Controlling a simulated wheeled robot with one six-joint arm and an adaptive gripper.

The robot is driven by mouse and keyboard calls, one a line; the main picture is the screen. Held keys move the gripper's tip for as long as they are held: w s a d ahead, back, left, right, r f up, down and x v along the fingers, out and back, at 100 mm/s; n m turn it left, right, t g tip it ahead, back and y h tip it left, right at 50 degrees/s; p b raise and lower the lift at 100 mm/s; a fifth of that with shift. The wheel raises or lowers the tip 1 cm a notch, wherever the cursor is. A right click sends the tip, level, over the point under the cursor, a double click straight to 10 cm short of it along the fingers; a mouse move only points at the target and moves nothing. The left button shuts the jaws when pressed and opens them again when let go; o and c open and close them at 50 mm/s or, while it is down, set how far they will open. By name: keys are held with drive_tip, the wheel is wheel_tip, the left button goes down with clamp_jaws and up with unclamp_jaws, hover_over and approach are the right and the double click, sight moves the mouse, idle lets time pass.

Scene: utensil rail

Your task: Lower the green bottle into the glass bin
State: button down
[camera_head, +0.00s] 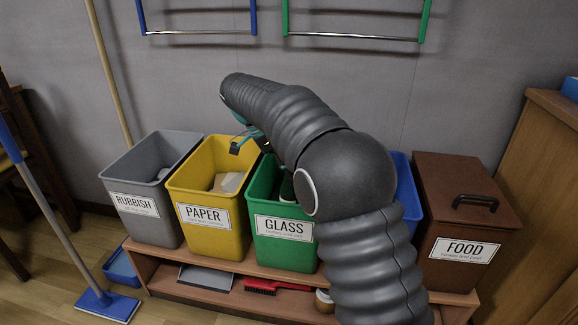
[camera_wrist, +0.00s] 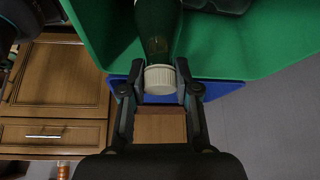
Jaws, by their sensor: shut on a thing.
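The green bottle (camera_wrist: 158,30) has a white cap (camera_wrist: 159,78) and shows in the wrist view. My gripper (camera_wrist: 161,82) is shut on it at the cap end, with one finger on each side. The bottle's far end runs out of the top of the picture. The glass bin (camera_head: 283,225) is green, open and labelled GLASS; its green walls (camera_wrist: 260,45) surround the bottle in the wrist view. In the head view my gripper (camera_head: 247,142) is partly hidden by my arm, near the rims of the glass and paper bins. How deep the bottle sits I cannot tell.
The yellow paper bin (camera_head: 207,215) stands left of the glass bin, and the grey rubbish bin (camera_head: 150,195) is further left. A blue bin (camera_head: 407,190) and a brown food bin (camera_head: 465,215) stand right. A dark object (camera_head: 287,187) lies inside the glass bin.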

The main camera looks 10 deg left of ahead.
drive_tip(key=shift+f, duration=0.45)
idle(0.4)
drive_tip(key=c, duration=0.8)
unclamp_jaws()
drive_tip(key=shift+o, duration=0.2)
